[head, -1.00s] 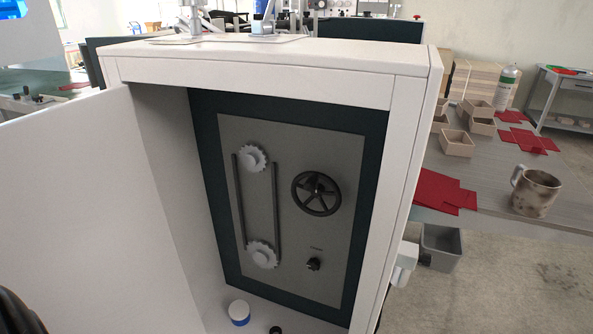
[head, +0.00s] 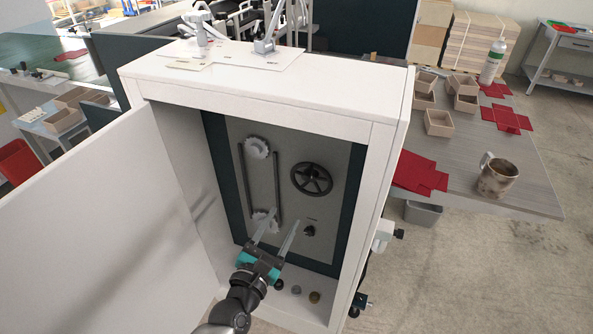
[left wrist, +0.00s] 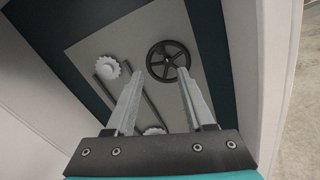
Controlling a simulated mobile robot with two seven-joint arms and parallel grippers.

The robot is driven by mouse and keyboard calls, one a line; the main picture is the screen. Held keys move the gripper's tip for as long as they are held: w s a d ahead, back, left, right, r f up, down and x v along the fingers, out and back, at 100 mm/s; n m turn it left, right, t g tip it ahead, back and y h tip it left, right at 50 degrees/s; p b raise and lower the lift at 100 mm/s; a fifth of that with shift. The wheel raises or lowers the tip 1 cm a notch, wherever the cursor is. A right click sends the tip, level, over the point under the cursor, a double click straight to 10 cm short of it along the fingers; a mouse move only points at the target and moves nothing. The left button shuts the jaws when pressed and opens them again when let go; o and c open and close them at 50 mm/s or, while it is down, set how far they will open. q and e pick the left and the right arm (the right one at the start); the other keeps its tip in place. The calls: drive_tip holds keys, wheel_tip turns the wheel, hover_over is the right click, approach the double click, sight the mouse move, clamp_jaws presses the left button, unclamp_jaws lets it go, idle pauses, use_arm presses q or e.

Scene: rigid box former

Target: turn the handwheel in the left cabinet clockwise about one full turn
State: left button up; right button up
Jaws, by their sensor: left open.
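The black spoked handwheel (head: 311,179) is on the grey panel (head: 290,142) at the back of the open white cabinet (head: 262,97). In the left wrist view the handwheel (left wrist: 168,61) lies ahead of the fingers, slightly right of the middle. My left gripper (head: 277,226) is open and empty, below and left of the handwheel and apart from it. Its fingers point up into the cabinet and hide part of the lower white gear (head: 262,219). In the left wrist view the gripper (left wrist: 158,95) has its fingers spread. My right gripper is out of view.
The open cabinet door (head: 100,215) stands to the left. A black knob (head: 309,230) sits below the handwheel, and the upper white gear (head: 257,147) is to its left. Small round items (head: 315,297) lie on the cabinet floor. A table with a mug (head: 497,178) stands at right.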

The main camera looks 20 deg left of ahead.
sight(305, 179)
use_arm(q)
drive_tip(key=w, duration=1.5)
drive_tip(key=shift+w+d+b, duration=0.1)
drive_tip(key=shift+d+b, duration=0.2)
drive_tip(key=shift+b, duration=0.1)
drive_tip(key=shift+c, duration=0.4)
clamp_jaws()
